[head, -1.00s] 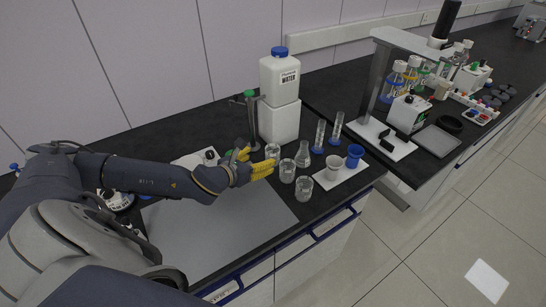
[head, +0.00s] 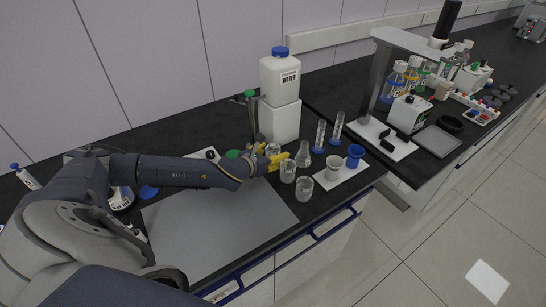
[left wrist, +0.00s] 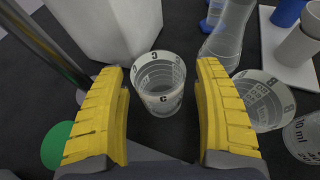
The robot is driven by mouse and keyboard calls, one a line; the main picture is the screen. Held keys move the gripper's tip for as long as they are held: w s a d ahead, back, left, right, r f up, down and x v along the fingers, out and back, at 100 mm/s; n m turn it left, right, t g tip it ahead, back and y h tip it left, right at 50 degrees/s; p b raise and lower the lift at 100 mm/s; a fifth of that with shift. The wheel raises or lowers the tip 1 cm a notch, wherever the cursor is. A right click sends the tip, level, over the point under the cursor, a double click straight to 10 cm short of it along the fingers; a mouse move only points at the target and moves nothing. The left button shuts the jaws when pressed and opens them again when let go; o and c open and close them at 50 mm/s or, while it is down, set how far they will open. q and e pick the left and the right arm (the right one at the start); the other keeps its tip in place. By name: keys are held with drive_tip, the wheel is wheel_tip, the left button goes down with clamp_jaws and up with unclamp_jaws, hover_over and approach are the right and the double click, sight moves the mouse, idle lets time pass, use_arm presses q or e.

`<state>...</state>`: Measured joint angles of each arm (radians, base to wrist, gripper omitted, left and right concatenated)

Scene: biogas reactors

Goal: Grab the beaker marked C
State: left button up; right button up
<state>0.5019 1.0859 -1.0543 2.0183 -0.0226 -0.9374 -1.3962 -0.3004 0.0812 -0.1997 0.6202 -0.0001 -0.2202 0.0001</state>
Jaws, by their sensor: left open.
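The beaker marked C (left wrist: 160,92) is a clear glass beaker with a black C on its wall, upright on the dark bench. In the left wrist view it stands between and slightly ahead of the two yellow fingers of my left gripper (left wrist: 161,72), with gaps on both sides. In the head view the left gripper (head: 270,156) is at the rearmost beaker (head: 272,149), which its fingers partly hide. The gripper is open and holds nothing. My right gripper is not in view.
The beaker marked B (left wrist: 262,98) stands just right of the right finger; another beaker (head: 304,188) is nearer the bench edge. A conical flask (head: 303,158) is close by. A white block (head: 279,122) carries the water jug (head: 280,77) behind. A green-topped stand (head: 250,95) is at left.

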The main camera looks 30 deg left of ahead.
use_arm(q)
drive_tip(key=c, duration=1.3)
drive_tip(key=shift+o, duration=0.2)
drive_tip(key=shift+r, duration=0.1)
